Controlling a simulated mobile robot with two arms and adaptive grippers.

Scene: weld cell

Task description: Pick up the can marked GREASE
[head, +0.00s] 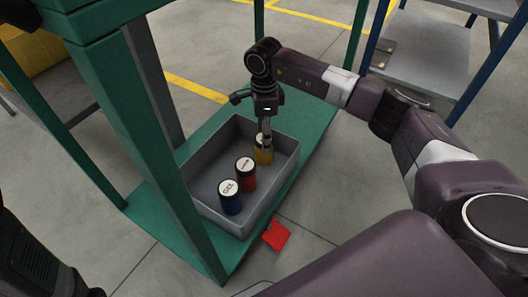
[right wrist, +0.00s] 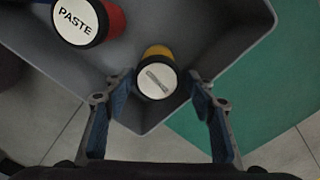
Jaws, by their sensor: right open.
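Three cans stand in a grey tray (head: 213,213). The blue can (head: 231,203) at the near end has short lid lettering, perhaps GEL, hard to read. The red can (head: 246,180) is in the middle; its lid reads PASTE in the right wrist view (right wrist: 76,20). The yellow can (head: 264,157) is at the far end; in the right wrist view (right wrist: 156,82) its lid shows a grey bar-like mark, no readable word. I cannot make out GREASE on any lid. My right gripper (head: 266,138) is open above the yellow can, its fingers either side of it. My left gripper is not in view.
The tray rests on a green shelf (head: 318,118) of a green frame; a thick green post (head: 140,130) rises left of it. Tray walls rise close around the yellow can. A red flat piece (head: 276,235) lies beside the shelf. A grey bench (head: 430,55) stands behind.

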